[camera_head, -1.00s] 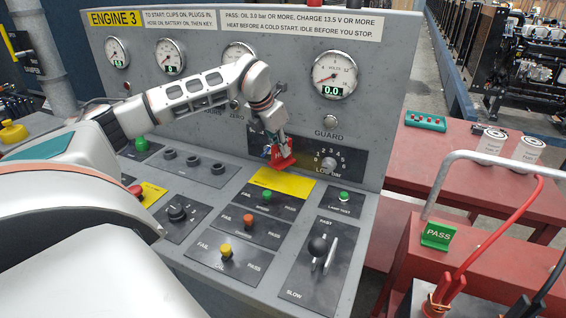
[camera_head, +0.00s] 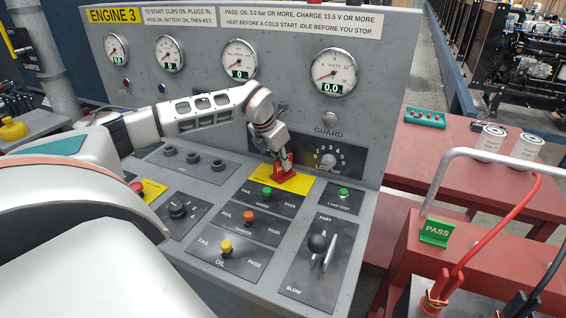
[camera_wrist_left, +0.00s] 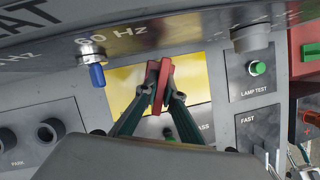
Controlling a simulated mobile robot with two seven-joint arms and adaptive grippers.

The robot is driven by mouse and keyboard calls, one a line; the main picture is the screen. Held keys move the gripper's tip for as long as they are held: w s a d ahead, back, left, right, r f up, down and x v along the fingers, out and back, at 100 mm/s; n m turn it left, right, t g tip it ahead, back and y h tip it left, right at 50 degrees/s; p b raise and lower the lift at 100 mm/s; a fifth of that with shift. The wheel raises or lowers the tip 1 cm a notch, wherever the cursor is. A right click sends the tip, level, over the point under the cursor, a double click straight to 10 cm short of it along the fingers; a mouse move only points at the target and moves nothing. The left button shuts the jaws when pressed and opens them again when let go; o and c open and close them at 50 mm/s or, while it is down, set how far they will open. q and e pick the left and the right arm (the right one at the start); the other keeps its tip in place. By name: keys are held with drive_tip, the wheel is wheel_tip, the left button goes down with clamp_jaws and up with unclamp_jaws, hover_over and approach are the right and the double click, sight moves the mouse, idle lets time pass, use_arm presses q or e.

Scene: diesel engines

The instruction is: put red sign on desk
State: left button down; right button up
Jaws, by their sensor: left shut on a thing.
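My left gripper (camera_head: 280,160) is shut on the red sign (camera_head: 283,174), at the yellow patch (camera_head: 295,183) on the sloped grey desk (camera_head: 232,205). In the left wrist view the red sign (camera_wrist_left: 163,83) stands edge-on between the fingertips (camera_wrist_left: 158,92), over the yellow patch (camera_wrist_left: 125,79). Whether the sign touches the desk cannot be told. A green PASS sign (camera_head: 437,232) stands on the red bench at the right. My right gripper is not in view.
The gauge panel (camera_head: 290,60) rises behind the desk. A blue-tipped switch (camera_wrist_left: 96,73) hangs near the gripper. Green button (camera_head: 266,191), orange button (camera_head: 249,216) and levers (camera_head: 317,243) stick up in front. A red table (camera_head: 460,160) with cans stands at right.

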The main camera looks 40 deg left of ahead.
use_arm(q)
drive_tip(key=c, duration=2.2)
unclamp_jaws()
drive_tip(key=shift+f, duration=0.1)
drive_tip(key=v, duration=1.2)
drive_tip(key=shift+w, duration=0.1)
